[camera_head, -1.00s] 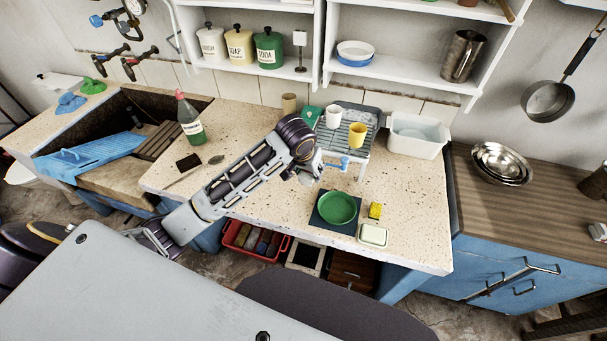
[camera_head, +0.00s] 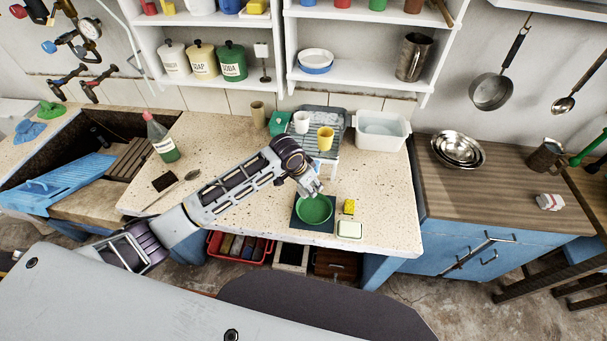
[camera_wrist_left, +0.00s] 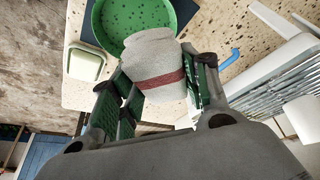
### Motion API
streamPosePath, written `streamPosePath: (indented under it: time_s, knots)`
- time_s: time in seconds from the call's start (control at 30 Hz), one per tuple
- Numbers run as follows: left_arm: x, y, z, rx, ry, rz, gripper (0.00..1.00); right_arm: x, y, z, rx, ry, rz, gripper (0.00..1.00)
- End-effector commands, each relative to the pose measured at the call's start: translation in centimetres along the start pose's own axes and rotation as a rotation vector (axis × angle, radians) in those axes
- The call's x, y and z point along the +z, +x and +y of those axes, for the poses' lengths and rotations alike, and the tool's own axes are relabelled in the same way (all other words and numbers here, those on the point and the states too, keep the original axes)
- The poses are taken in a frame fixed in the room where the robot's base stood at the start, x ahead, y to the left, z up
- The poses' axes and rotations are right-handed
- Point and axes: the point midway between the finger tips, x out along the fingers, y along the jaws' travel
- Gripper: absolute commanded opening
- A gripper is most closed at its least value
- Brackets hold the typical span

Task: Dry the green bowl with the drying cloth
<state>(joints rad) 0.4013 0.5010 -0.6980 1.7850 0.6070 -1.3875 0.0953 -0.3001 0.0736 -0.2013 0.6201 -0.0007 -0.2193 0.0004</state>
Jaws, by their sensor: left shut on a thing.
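The green bowl (camera_head: 313,211) sits upright on a dark square mat (camera_head: 297,224) near the counter's front edge. In the left wrist view the bowl (camera_wrist_left: 112,20) has dark drop-like spots inside. My left gripper (camera_head: 312,190) is at the bowl's far side, just above it. It is shut on the drying cloth (camera_wrist_left: 152,55), which is pale grey with a dark red stripe. The cloth overlaps the bowl's rim in the wrist view; I cannot tell whether they touch. My left gripper (camera_wrist_left: 155,95) hides part of the cloth. My right gripper is not in view.
A yellow sponge (camera_head: 349,206) and a pale soap dish (camera_head: 350,230) stand right of the bowl. Behind is a rack (camera_head: 335,140) with a white cup (camera_head: 301,122) and a yellow cup (camera_head: 325,138). A white basin (camera_head: 382,133) stands right of it. The counter's right front is clear.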

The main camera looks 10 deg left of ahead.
Motion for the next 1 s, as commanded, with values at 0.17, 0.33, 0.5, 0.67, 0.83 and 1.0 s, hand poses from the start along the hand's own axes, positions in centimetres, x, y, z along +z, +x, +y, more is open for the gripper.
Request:
streamPosePath:
  time_s: [0.17, 0.33, 0.5, 0.67, 0.83, 1.0]
  knots:
    - [0.3, 1.2, 0.8, 0.051, 0.125, -0.001, 0.27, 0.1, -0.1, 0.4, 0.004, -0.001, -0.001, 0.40]
    - [0.4, 2.0, 1.3, 0.097, 0.240, 0.003, 0.27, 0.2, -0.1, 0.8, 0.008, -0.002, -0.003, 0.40]
    - [0.4, 2.5, 1.7, 0.142, 0.354, 0.009, 0.27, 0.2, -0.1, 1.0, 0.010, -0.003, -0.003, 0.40]
    - [0.2, 2.7, 2.0, 0.182, 0.450, 0.014, 0.27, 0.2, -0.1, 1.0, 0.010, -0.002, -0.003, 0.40]
    - [0.1, 2.7, 2.1, 0.211, 0.521, 0.017, 0.27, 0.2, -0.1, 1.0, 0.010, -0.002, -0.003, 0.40]
    - [0.0, 2.7, 2.1, 0.223, 0.552, 0.019, 0.27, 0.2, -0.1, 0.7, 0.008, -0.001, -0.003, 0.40]
